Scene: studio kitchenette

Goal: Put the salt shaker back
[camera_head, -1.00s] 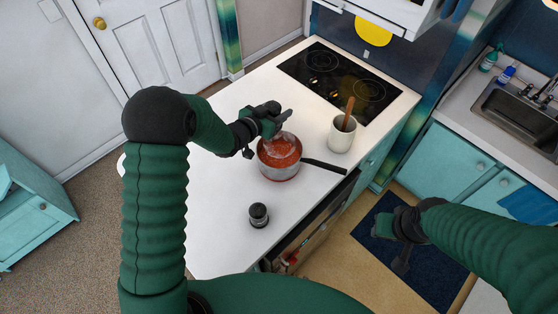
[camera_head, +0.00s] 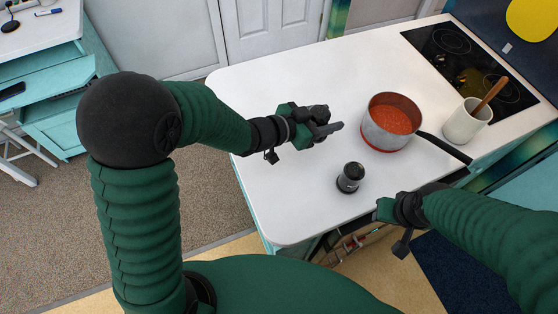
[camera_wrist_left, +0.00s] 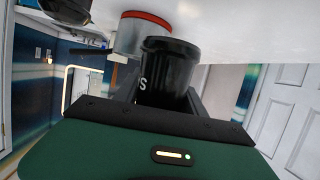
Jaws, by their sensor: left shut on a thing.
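The salt shaker (camera_wrist_left: 168,75), a black ribbed cylinder with a white letter S, is between my left gripper's fingers in the left wrist view. In the head view my left gripper (camera_head: 328,130) is shut on it, over the white counter left of the pot. The shaker is mostly hidden there by the gripper. A second dark shaker (camera_head: 350,178) with a black top stands upright on the counter, nearer me and right of my left gripper. My right gripper (camera_head: 401,235) is by the counter's front edge; its finger opening is not clear.
A steel pot (camera_head: 392,122) of red sauce stands on the counter (camera_head: 290,80), its handle pointing right; it also shows in the left wrist view (camera_wrist_left: 142,35). A white crock (camera_head: 465,122) with a wooden spoon and the black cooktop (camera_head: 462,60) are farther right. The counter's left part is clear.

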